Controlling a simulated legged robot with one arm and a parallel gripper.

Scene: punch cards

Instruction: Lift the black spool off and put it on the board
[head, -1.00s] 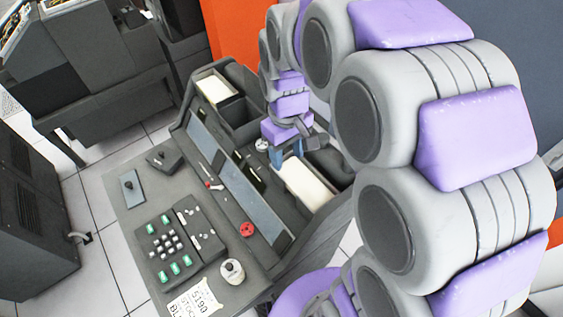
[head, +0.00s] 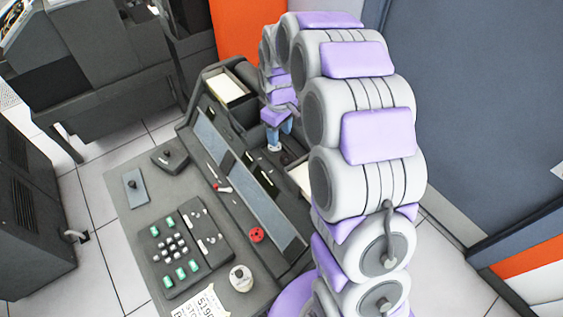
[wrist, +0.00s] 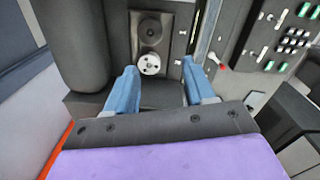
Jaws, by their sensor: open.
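My gripper (head: 280,137) is open and empty over the back part of the machine desk, its blue fingers pointing down. In the wrist view my gripper (wrist: 160,68) has its fingers wide apart. Just beyond them is a dark panel with a round black disc (wrist: 149,29), which looks like the black spool seen from above. Nearer the fingers on the same panel is a pale round hub (wrist: 149,64). In the head view this spot is small and partly hidden by my gripper. I cannot tell which surface is the board; the flat grey desk top (head: 150,235) is one candidate.
A keypad block (head: 180,248), a red knob (head: 257,234), a white round pot (head: 241,278) and a paper label (head: 203,302) sit at the front. A blue-grey plate (head: 135,188) lies at the left. A tray of cards (head: 228,87) is at the back.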

